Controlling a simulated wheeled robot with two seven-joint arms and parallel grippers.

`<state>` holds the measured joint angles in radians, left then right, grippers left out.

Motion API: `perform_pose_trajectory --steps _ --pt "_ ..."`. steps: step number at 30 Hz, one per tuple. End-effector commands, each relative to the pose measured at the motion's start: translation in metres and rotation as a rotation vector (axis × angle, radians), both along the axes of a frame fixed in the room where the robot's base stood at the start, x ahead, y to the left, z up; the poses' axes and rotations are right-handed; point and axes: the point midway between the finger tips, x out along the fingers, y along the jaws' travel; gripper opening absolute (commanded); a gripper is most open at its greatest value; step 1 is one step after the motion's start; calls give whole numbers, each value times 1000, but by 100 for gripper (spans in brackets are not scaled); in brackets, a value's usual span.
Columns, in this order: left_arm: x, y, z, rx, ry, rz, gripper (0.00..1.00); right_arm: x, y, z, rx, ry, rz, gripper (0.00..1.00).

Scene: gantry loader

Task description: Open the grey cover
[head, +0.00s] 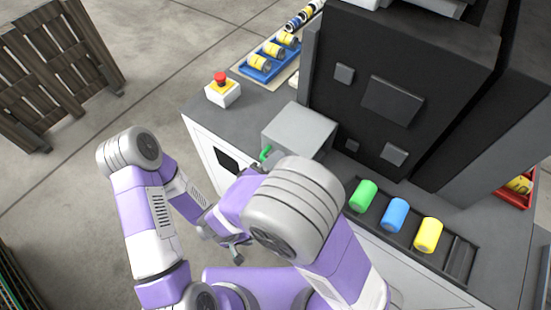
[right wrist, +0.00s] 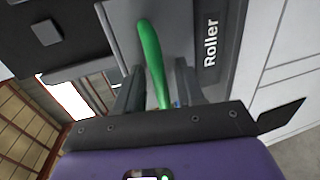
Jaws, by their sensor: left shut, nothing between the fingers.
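The grey cover (head: 300,128) is a box-shaped lid on the machine bench, left of the dark machine block. It looks closed. Its green handle (head: 265,153) shows at its front left edge. In the right wrist view the green handle (right wrist: 152,55) stands between the two fingers of my right gripper (right wrist: 158,88), with gaps beside it, so the fingers appear open around it. My right arm hides most of this gripper in the head view. My left gripper (head: 237,252) is shut and empty, low in front of the bench, apart from the cover.
A red emergency button on a white box (head: 222,92) stands left of the cover. A blue tray (head: 254,70) with yellow cylinders lies behind it. Green (head: 363,195), blue (head: 395,214) and yellow (head: 428,234) cylinders lie on a dark rack. A wooden pallet (head: 62,62) stands far left.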

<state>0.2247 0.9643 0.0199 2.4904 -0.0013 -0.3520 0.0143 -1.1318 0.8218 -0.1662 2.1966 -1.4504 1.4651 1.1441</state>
Motion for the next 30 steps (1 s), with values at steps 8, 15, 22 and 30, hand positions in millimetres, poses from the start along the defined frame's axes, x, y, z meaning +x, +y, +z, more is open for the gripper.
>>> perform_pose_trajectory --steps 8,15,22,30 --pt "0 0 0 0 1 0 0 1 -1 -1 1 1 0 38" --pt "0 0 0 0 1 0 0 1 -1 -1 1 1 0 1" --pt "0 0 0 0 0 0 0 1 -1 -1 1 1 0 0" --pt "0 0 6 0 0 0 0 0 3 7 18 22 8 0"
